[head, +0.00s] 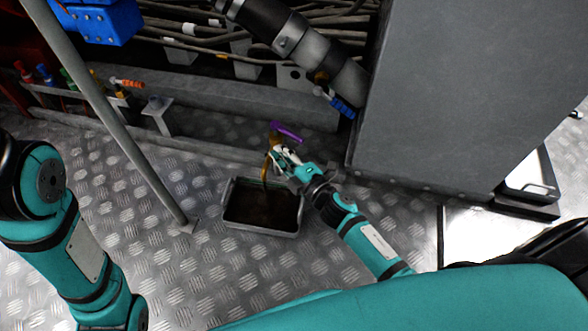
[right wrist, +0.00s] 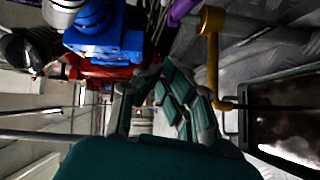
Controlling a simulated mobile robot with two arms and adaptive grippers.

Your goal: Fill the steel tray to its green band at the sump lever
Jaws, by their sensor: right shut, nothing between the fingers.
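The steel tray (head: 233,226) sits on the floor with dark brown liquid (head: 262,209) in it; a faint green line shows along its far inner wall. The purple sump lever (head: 287,132) sits on a brass tap (head: 270,157) above the tray's far side. A thin dark stream runs from the tap down into the tray. My right gripper (head: 282,157) is shut and empty, close beside the tap and below the lever. In the right wrist view the brass tap (right wrist: 211,52) and tray (right wrist: 247,128) lie right of its fingers (right wrist: 172,90). My left gripper is out of view.
A grey pole (head: 130,125) stands left of the tray. A large grey cabinet (head: 440,95) rises at the right. A pipe with a blue handle (head: 341,105) and several small coloured levers are behind. Checkered floor (head: 190,270) is clear in front and left of the tray.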

